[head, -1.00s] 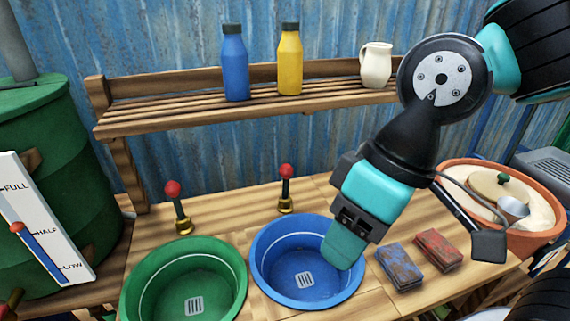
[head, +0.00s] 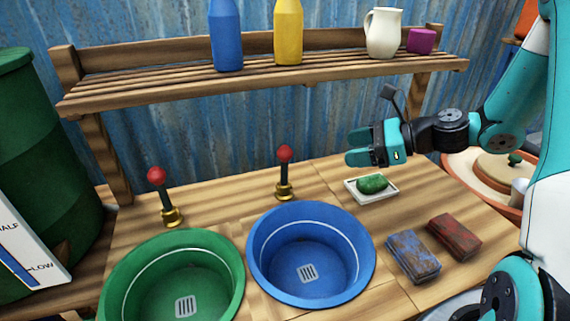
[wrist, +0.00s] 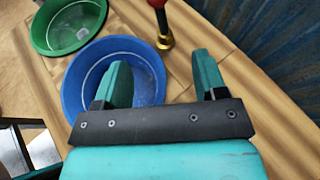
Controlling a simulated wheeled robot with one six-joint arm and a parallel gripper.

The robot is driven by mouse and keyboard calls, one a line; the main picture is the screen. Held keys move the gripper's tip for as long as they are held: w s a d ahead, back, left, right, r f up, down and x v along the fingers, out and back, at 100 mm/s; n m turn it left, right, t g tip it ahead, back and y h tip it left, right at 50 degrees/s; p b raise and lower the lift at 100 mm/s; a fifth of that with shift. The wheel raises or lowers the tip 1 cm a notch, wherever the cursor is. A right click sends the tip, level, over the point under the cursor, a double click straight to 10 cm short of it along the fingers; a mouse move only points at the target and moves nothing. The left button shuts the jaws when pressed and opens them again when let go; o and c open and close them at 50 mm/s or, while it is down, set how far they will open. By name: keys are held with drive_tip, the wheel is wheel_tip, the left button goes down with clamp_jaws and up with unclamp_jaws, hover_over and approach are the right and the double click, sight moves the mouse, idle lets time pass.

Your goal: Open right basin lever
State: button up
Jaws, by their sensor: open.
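The right basin lever (head: 284,172) stands upright behind the blue basin (head: 312,255), with a red knob, dark stem and brass base. The left lever (head: 164,197) stands behind the green basin (head: 172,280). My gripper (head: 350,147) is open and empty, to the right of the right lever and apart from it, its fingers pointing left. In the wrist view, the right lever (wrist: 163,22) shows beyond my gripper (wrist: 160,72), its knob cut off by the top edge. The blue basin (wrist: 75,85) lies partly behind one finger.
A soap dish (head: 352,190) with a green soap (head: 373,183) sits below my gripper. Blue and red bricks (head: 413,256) lie right of the blue basin. A shelf (head: 150,92) with bottles and a jug (head: 383,33) runs behind the levers.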

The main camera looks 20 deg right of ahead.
sight(285, 161)
drive_tip(key=x, duration=1.7)
drive_tip(key=shift+s+a, duration=0.1)
